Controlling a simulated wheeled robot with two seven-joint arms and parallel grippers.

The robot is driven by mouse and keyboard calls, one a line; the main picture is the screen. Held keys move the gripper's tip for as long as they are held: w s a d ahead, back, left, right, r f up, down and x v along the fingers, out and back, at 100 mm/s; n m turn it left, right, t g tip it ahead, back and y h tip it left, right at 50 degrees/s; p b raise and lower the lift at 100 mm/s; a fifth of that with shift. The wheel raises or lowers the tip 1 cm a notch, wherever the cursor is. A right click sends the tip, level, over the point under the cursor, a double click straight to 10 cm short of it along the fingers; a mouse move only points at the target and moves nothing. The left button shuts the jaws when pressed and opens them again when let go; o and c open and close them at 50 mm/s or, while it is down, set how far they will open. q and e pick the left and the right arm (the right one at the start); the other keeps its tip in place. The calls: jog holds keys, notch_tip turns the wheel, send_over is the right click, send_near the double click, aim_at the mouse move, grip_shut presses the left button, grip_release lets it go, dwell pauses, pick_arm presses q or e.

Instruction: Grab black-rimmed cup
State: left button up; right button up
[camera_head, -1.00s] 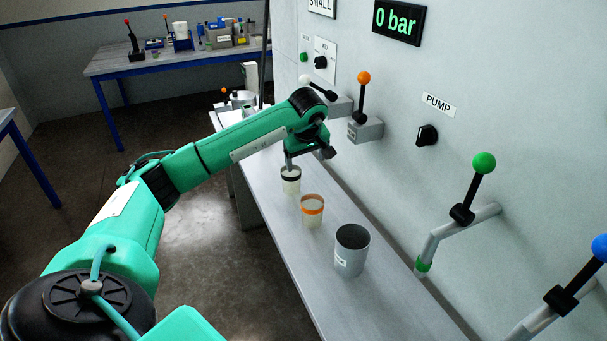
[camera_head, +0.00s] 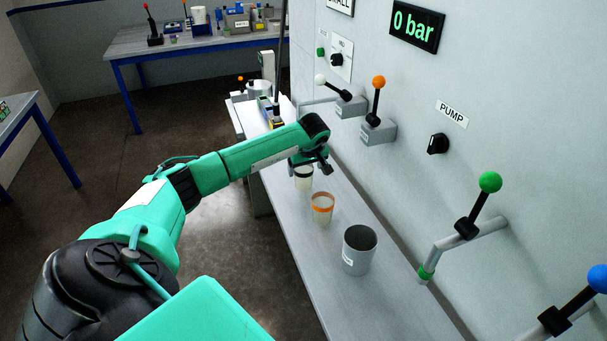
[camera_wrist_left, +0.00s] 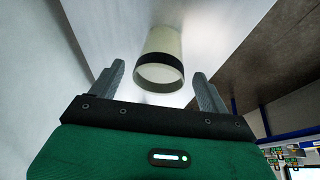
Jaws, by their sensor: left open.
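The black-rimmed cup (camera_head: 304,181) stands on the narrow grey bench, its top partly hidden by my left gripper in the head view. In the left wrist view the cup (camera_wrist_left: 160,60) is pale with a black band at its rim, seen between and just beyond the two grey fingers. My left gripper (camera_wrist_left: 158,85) is open, with a finger on each side of the cup's rim and a visible gap to both. In the head view my left gripper (camera_head: 305,165) is right at the cup's top. My right gripper is not in view.
An orange-rimmed cup (camera_head: 322,208) stands close in front of the black-rimmed one, and a larger grey beaker (camera_head: 359,250) nearer still. The wall at right carries levers with orange (camera_head: 379,82), white and green knobs. The bench's near end (camera_head: 385,310) is clear.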

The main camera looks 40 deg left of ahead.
pick_arm(q)
jog(key=shift+p+x, duration=0.3)
jog(key=shift+x, duration=0.75)
jog(key=shift+f, duration=0.3)
jog(key=c, duration=1.1)
jog(key=shift+o, duration=0.2)
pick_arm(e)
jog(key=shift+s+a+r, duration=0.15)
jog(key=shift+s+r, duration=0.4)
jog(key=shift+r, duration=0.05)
pick_arm(q)
jog(key=shift+a+r, duration=0.1)
jog(key=shift+r, duration=0.05)
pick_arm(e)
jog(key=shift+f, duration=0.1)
